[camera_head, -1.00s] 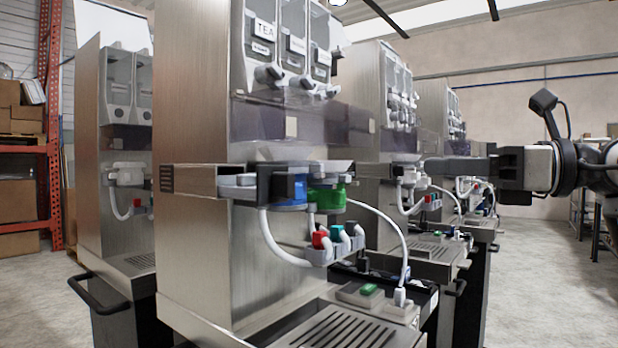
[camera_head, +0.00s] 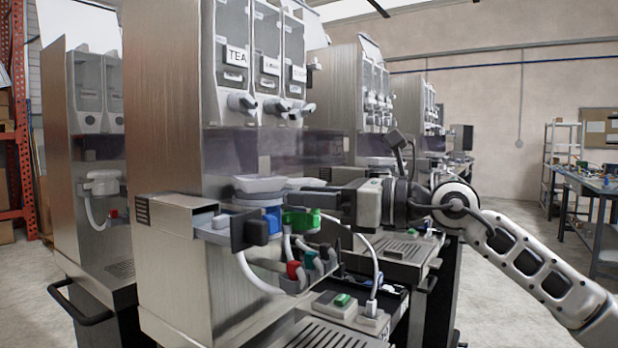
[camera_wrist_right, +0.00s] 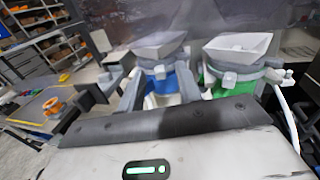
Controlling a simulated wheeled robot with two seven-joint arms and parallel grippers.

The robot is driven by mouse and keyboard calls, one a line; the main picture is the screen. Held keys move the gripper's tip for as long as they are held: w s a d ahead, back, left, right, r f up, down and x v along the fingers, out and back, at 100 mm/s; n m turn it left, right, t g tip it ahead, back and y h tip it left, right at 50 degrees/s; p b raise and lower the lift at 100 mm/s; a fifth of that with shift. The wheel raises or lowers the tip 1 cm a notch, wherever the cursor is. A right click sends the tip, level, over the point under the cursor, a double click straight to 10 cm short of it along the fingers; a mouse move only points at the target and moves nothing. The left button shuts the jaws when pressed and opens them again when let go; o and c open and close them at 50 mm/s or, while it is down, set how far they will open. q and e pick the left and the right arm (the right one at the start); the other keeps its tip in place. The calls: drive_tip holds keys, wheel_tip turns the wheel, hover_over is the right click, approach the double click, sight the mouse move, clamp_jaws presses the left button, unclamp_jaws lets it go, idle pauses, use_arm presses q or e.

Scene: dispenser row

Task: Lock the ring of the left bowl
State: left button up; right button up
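The left bowl (camera_head: 258,184) is a white funnel over a blue part (camera_head: 272,217) on the front dispenser. It also shows in the right wrist view (camera_wrist_right: 160,46). My right gripper (camera_head: 316,198) reaches in from the right, in front of the bowls. In the right wrist view its two grey fingers (camera_wrist_right: 160,78) look spread, one on each side of the blue part. Contact cannot be told. My left gripper is not in view.
White hoses and a small valve block with red and teal caps (camera_head: 305,268) hang below the bowls. A steel box arm (camera_head: 178,212) juts out at left. A drip tray (camera_head: 330,335) lies below. More dispensers (camera_head: 345,90) stand behind.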

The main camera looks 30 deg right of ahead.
drive_tip(key=shift+w+a, duration=0.2)
drive_tip(key=shift+a, duration=0.05)
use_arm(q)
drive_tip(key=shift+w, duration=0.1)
use_arm(e)
clamp_jaws()
